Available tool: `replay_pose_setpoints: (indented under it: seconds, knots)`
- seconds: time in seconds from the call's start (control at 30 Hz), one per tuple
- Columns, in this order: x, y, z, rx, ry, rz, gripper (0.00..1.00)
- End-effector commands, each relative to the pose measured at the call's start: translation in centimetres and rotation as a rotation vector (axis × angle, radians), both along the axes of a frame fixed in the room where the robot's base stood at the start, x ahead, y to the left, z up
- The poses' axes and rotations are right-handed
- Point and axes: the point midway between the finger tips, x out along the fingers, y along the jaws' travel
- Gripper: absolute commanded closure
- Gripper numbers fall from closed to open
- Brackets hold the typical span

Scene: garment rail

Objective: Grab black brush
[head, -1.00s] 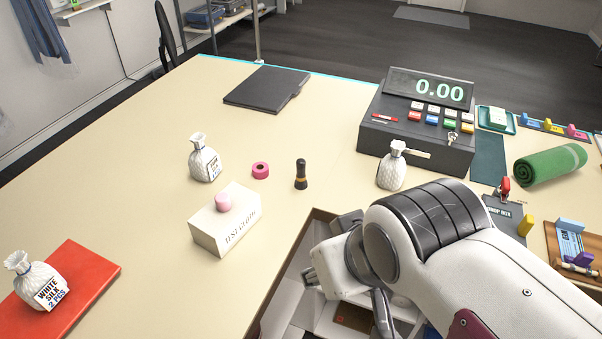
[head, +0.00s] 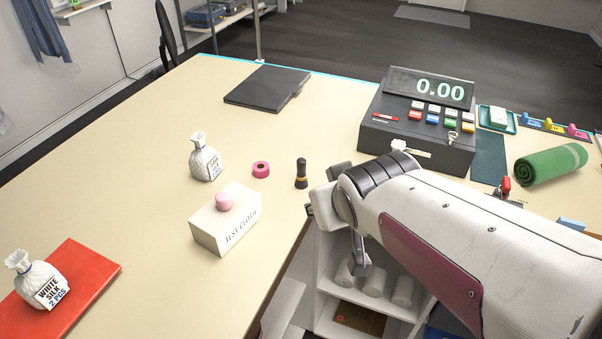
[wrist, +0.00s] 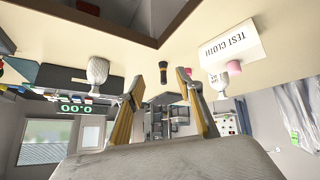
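The black brush (head: 301,173) stands upright on the cream tabletop, a short dark cylinder with a tan band, to the right of a pink tape roll. In the wrist view, which is upside down, the brush (wrist: 163,72) shows between my two fingers but beyond their tips. My gripper (head: 322,190) is at the table's edge, just right of the brush and apart from it. In the wrist view its wood-coloured fingers (wrist: 159,80) are spread wide with nothing between them. In the head view my arm partly hides the gripper.
A white box labelled TEST CLOTH (head: 226,220) stands front left of the brush. The pink tape roll (head: 261,169) and a white sack (head: 205,158) are to the left. The cash register (head: 418,120) stands behind right. Shelves with white rolls (head: 373,281) lie below the edge.

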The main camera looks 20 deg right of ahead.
Motion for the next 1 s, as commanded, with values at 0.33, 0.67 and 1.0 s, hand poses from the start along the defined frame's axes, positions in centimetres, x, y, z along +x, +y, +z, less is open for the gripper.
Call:
replay_pose_setpoints:
  seconds: [0.33, 0.67, 1.0]
  knots:
    - [6.5, -2.9, -1.7, -0.042, -0.119, 0.013, 0.64]
    - [11.4, -4.4, -3.7, -0.040, -0.233, 0.058, 0.64]
    - [15.0, -5.0, -6.3, 0.013, -0.354, 0.117, 0.64]
